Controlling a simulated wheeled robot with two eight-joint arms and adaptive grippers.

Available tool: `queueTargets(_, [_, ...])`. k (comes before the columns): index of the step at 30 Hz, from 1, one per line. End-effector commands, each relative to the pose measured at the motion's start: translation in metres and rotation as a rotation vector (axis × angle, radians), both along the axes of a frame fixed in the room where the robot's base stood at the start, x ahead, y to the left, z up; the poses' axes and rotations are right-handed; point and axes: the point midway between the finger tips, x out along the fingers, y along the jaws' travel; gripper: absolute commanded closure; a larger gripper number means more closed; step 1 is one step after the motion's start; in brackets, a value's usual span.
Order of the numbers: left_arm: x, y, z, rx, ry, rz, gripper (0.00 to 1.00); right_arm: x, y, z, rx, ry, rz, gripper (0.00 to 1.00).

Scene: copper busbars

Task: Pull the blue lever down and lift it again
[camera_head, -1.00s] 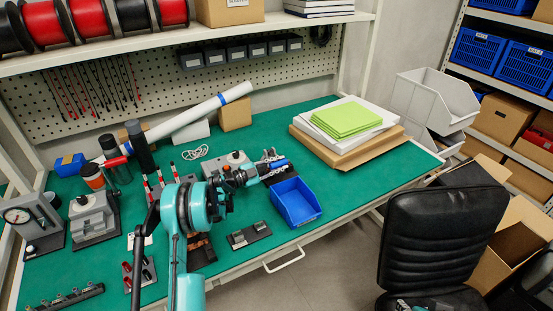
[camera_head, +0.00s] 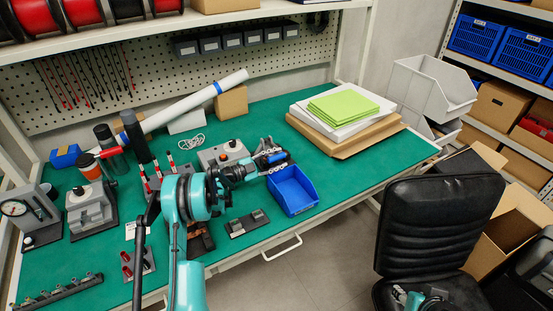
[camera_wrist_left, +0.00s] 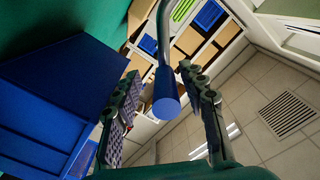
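The blue lever (camera_wrist_left: 166,95) is a blue cylindrical grip on a bent grey rod, seen in the left wrist view. My left gripper (camera_wrist_left: 165,100) is open, with one finger on each side of the grip and visible gaps between. In the head view the left gripper (camera_head: 276,159) is over the bench behind the blue bin, and the blue grip (camera_head: 269,152) shows between its fingers. A grey box with a red button (camera_head: 224,154), beside the gripper, may be the lever's base; the link is hidden. Teal and white parts low at the chair may be my right arm; its fingers are unclear.
An open blue bin (camera_head: 293,190) stands close in front of the left gripper; its wall (camera_wrist_left: 50,95) fills the left of the wrist view. A small dark fixture (camera_head: 248,222) lies nearby. Stacked sheets (camera_head: 345,112) lie to the right. A black chair (camera_head: 440,225) stands beside the bench.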

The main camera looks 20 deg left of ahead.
Motion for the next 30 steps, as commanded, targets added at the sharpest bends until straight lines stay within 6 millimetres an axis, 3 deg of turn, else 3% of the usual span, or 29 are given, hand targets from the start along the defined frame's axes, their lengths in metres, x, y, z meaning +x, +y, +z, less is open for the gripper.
queueTargets(10, [-0.007,0.009,0.002,-0.002,-0.001,0.006,0.58,0.000,0.000,0.000,0.000,0.000,0.000,0.60])
queueTargets(22, [-0.069,0.061,0.002,-0.002,-0.001,0.005,0.58,0.000,0.000,0.000,0.000,0.000,0.000,0.60])
queueTargets(30, [-0.090,0.078,0.001,-0.001,-0.001,0.001,0.58,0.000,0.000,0.000,0.000,0.000,0.000,0.60])
